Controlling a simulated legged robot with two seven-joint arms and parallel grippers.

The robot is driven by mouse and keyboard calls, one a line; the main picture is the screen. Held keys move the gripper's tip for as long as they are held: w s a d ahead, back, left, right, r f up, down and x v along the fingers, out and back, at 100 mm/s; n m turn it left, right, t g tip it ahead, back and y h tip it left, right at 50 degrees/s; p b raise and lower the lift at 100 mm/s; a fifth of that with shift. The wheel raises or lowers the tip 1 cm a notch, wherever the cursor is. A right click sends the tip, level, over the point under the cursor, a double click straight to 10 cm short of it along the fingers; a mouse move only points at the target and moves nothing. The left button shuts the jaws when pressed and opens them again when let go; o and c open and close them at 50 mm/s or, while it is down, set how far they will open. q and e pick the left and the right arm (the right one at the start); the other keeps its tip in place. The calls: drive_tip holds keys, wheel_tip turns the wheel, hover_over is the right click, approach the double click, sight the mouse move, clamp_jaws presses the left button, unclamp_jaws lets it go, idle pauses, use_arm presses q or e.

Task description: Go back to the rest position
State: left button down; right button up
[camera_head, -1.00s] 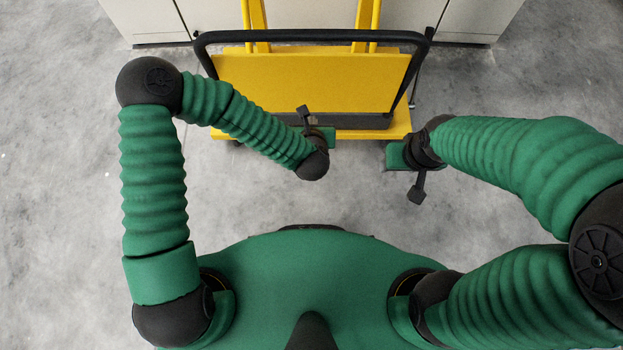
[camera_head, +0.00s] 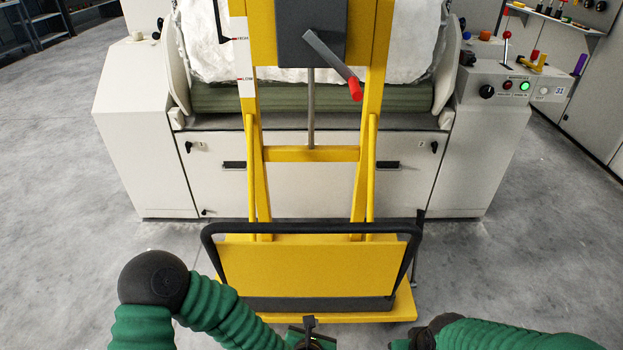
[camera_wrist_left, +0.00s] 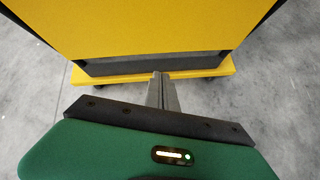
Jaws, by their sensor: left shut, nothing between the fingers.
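My left gripper (camera_head: 309,322) is at the bottom of the head view, in front of the yellow trolley's base. In the left wrist view its fingers (camera_wrist_left: 163,92) are together, with nothing between them. They point toward the trolley's lower edge; I see no contact. My right arm (camera_head: 500,335) comes in at the lower right of the head view. Only a sliver of the right gripper (camera_head: 400,344) shows at the bottom edge, and its fingers are out of the frame.
The yellow trolley (camera_head: 315,268) with a black handle bar (camera_head: 310,228) stands close ahead. Behind it is a white machine (camera_head: 150,150) with a green roller (camera_head: 215,98) and a control panel (camera_head: 508,88). Grey floor (camera_head: 60,200) is clear on both sides.

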use_arm(q)
drive_tip(key=s+a+r+m+g, duration=0.35)
drive_tip(key=s+a+m, duration=0.25)
drive_tip(key=a+m, duration=0.7)
drive_tip(key=s+a+r+m+g, duration=0.3)
drive_tip(key=s+a+r+m, duration=0.25)
drive_tip(key=m, duration=1.35)
wheel_tip(320, 180, up, 34)
drive_tip(key=a+p, duration=0.1)
drive_tip(key=p, duration=3.3)
drive_tip(key=shift+s+a+g+y, duration=0.25)
drive_tip(key=shift+s+g+y, duration=0.05)
drive_tip(key=shift+g+y, duration=0.1)
use_arm(e)
drive_tip(key=w+r+v, duration=0.1)
drive_tip(key=w+v, duration=0.2)
drive_tip(key=v, duration=1.3)
drive_tip(key=w+v, duration=0.4)
drive_tip(key=v, duration=1.3)
drive_tip(key=shift+w+r, duration=0.2)
drive_tip(key=shift+r, duration=0.25)
drive_tip(key=shift+c, duration=0.2)
